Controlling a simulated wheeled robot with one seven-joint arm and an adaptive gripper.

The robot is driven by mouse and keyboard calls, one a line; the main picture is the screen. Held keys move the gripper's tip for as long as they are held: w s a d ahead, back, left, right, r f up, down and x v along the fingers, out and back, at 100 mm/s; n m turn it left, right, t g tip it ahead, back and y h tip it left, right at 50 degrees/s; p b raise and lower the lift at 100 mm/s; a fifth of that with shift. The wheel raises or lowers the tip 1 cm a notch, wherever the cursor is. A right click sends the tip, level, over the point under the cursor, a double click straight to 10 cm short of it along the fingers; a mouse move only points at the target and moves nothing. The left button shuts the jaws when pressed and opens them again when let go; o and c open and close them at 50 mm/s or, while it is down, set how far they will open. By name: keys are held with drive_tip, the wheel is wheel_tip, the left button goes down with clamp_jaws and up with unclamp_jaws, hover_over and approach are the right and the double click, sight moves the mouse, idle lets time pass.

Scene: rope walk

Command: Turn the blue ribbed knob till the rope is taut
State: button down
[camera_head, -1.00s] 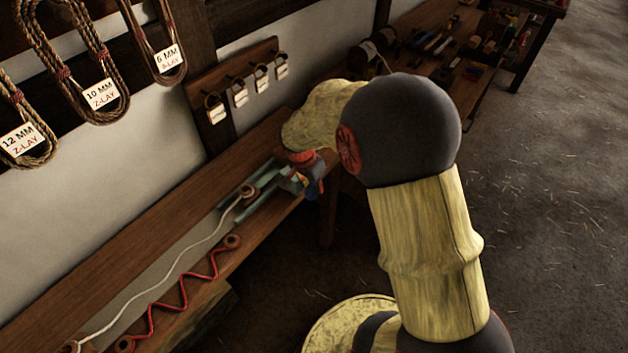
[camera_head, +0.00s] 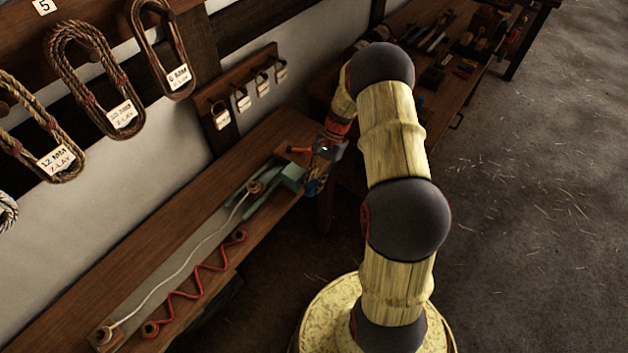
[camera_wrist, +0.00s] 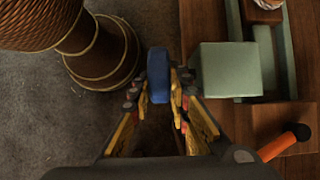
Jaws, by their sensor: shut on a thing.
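The blue ribbed knob (camera_wrist: 159,76) is between the fingers of my gripper (camera_wrist: 160,92) in the wrist view. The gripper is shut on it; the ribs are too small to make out. In the head view my gripper (camera_head: 322,168) is at the right end of the bench's pale green tensioning device (camera_head: 290,176), whose green block (camera_wrist: 224,70) is beside the knob in the wrist view. The white rope (camera_head: 185,258) runs from a round post at lower left to one on the device. It bends gently and is not straight.
A red zigzag cord (camera_head: 197,281) lies in front of the white rope. Labelled rope coils (camera_head: 90,80) hang on the wall.

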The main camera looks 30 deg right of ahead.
drive_tip(key=y, duration=0.1)
drive_tip(key=g+y, duration=0.1)
drive_tip(key=shift+w+d+f+y, duration=0.1)
drive_tip(key=shift+d+f+y, duration=0.1)
drive_tip(key=shift+f+y, duration=0.2)
drive_tip(key=shift+f+g+y+b, duration=0.25)
drive_tip(key=shift+g+y+b, duration=0.25)
drive_tip(key=shift+y, duration=0.7)
drive_tip(key=g+y+b, duration=0.1)
drive_tip(key=y+b, duration=0.1)
drive_tip(key=y, duration=0.1)
drive_tip(key=shift+f, duration=0.2)
drive_tip(key=shift+g+y+b, duration=0.3)
drive_tip(key=shift+y+b, duration=0.35)
drive_tip(key=shift+y, duration=0.35)
drive_tip(key=c, duration=2)
unclamp_jaws()
drive_tip(key=shift+o, duration=0.2)
drive_tip(key=shift+r, duration=0.1)
